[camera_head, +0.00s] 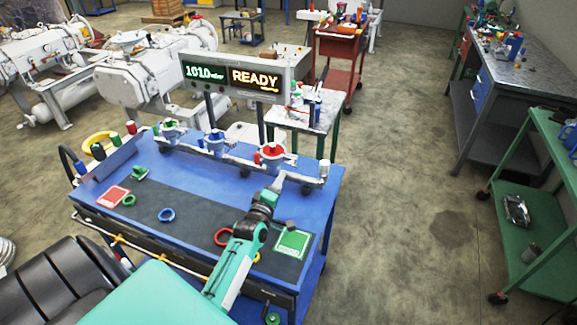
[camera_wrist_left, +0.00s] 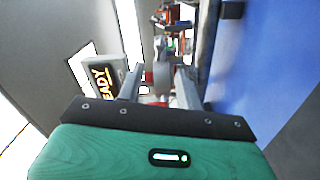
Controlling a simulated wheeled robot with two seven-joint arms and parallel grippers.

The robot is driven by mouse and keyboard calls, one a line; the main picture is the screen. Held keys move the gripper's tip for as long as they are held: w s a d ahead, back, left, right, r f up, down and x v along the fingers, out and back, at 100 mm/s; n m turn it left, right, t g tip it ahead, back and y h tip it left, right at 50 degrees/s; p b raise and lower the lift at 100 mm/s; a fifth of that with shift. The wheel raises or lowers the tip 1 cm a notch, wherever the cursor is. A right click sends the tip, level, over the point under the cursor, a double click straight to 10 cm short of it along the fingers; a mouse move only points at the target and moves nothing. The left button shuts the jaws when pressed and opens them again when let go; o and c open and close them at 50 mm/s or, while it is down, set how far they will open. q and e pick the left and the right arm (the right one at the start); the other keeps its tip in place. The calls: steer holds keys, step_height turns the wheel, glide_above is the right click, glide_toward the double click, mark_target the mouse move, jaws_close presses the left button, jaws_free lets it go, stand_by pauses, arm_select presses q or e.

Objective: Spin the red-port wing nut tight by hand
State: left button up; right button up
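The red port (camera_head: 272,150) stands on the pale pipework along the back of the blue workbench, topped with a red piece. Its wing nut is too small to make out for sure. My left gripper (camera_head: 282,183) is in front of the red port, a little to its right. In the left wrist view, the two fingers of my left gripper (camera_wrist_left: 160,90) stand apart, open. Grey metal and some red parts (camera_wrist_left: 149,77) show between and beyond them; I cannot tell whether the fingers touch anything. My right gripper is in neither view.
A blue port (camera_head: 216,135) and a green port (camera_head: 169,125) stand left along the pipework. A display (camera_head: 235,77) reading READY rises behind. A green card (camera_head: 292,244) lies at the right.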

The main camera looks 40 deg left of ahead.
mark_target(290, 165)
arm_select(q)
steer(key=p+x, duration=0.1)
steer(key=x, duration=0.7)
steer(key=shift+w+a, duration=0.15)
steer(key=shift+w, duration=0.2)
jaws_close()
